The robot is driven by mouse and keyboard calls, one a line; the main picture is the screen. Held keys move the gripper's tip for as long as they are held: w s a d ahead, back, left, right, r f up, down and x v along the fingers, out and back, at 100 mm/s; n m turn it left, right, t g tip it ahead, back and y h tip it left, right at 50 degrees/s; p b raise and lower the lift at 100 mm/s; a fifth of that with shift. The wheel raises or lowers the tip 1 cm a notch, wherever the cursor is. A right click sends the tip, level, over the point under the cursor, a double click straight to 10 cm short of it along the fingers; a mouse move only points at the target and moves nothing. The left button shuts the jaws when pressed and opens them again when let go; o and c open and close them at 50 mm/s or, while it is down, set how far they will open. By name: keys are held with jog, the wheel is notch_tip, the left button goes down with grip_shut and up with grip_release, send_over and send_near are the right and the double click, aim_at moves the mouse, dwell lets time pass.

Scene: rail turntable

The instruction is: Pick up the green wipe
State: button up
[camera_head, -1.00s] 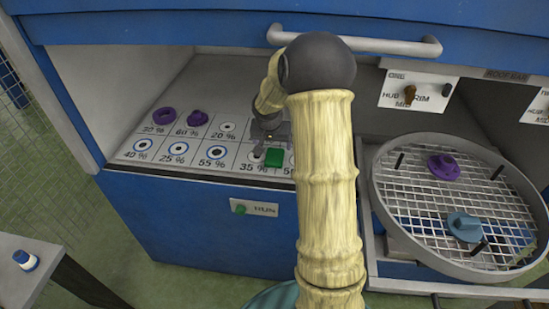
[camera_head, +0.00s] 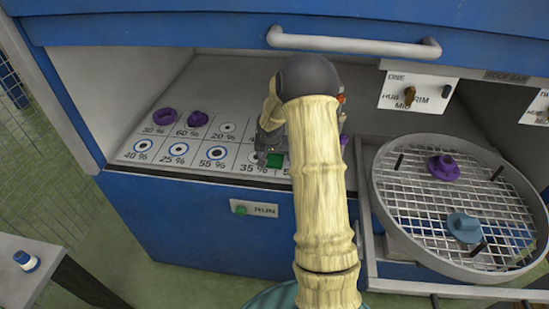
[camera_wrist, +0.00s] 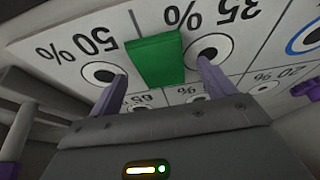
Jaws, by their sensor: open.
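The green wipe (camera_head: 275,160) is a small green block-like piece on the white labelled panel inside the blue cabinet, by the 35 % mark. In the wrist view the green wipe (camera_wrist: 156,61) lies between the 50 % and 35 % circles. My gripper (camera_wrist: 160,70) is open, with one finger on either side of the wipe's near end. I cannot tell whether the fingers touch it. In the head view my gripper (camera_head: 265,145) is over the panel beside the wipe, and my arm hides part of the panel to the right.
A round mesh turntable (camera_head: 425,190) at right holds a purple piece (camera_head: 443,167) and a blue piece (camera_head: 464,227). The cabinet's handle (camera_head: 350,41) runs above my arm.

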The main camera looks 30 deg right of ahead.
jog(key=shift+w+d+f, duration=0.15)
jog(key=shift+w+f, duration=0.1)
jog(key=shift+f, duration=0.3)
jog(key=shift+c, duration=0.2)
jog(key=c, duration=1.1)
jog(key=shift+r, duration=0.1)
jog(key=shift+r, duration=0.4)
jog(key=v, duration=0.2)
jog(key=shift+r, duration=0.3)
jog(key=s+a+b, duration=0.6)
jog(key=s+a, duration=0.3)
jog(key=s, duration=0.5)
jog(key=shift+s+a, duration=0.25)
jog(key=shift+a, duration=0.15)
